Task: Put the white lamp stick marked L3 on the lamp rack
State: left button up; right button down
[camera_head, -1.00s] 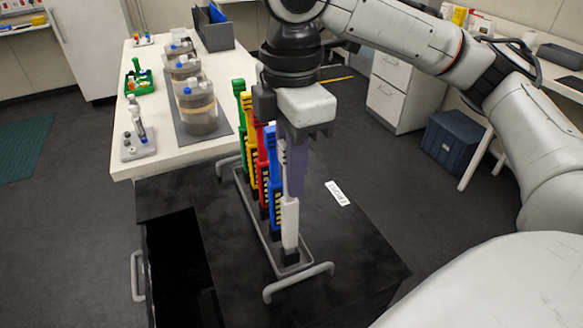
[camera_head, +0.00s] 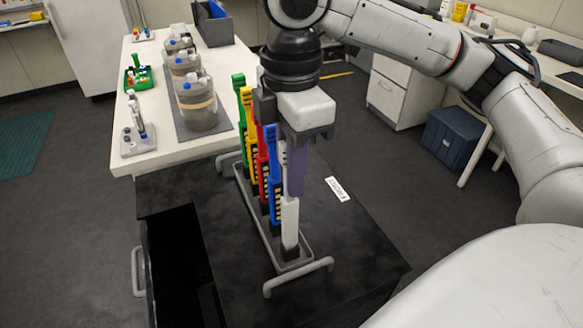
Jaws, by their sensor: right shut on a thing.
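The white lamp stick (camera_head: 290,222) stands upright at the near end of the lamp rack (camera_head: 292,264), with its foot at the rack's base. Its L3 mark cannot be read. My right gripper (camera_head: 288,150) is over its upper part, pointing down and shut on it; the finger in front hides part of the stick's top. Green (camera_head: 239,88), yellow (camera_head: 247,103), red (camera_head: 262,160) and blue (camera_head: 273,170) sticks stand in a row behind it in the same rack. My left gripper is not in view.
The rack stands on a black cabinet top (camera_head: 345,255) with an open cavity (camera_head: 185,265) at its left. A small white label (camera_head: 338,189) lies right of the rack. A white bench (camera_head: 165,140) with several brown vessels (camera_head: 197,105) stands behind.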

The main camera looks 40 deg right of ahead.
jog(key=shift+f, duration=0.4)
dwell(0.3)
jog(key=c, duration=1.6)
grip_release()
jog(key=shift+r, duration=0.1)
notch_tip(320, 180, up, 10)
jog(key=shift+r, duration=0.1)
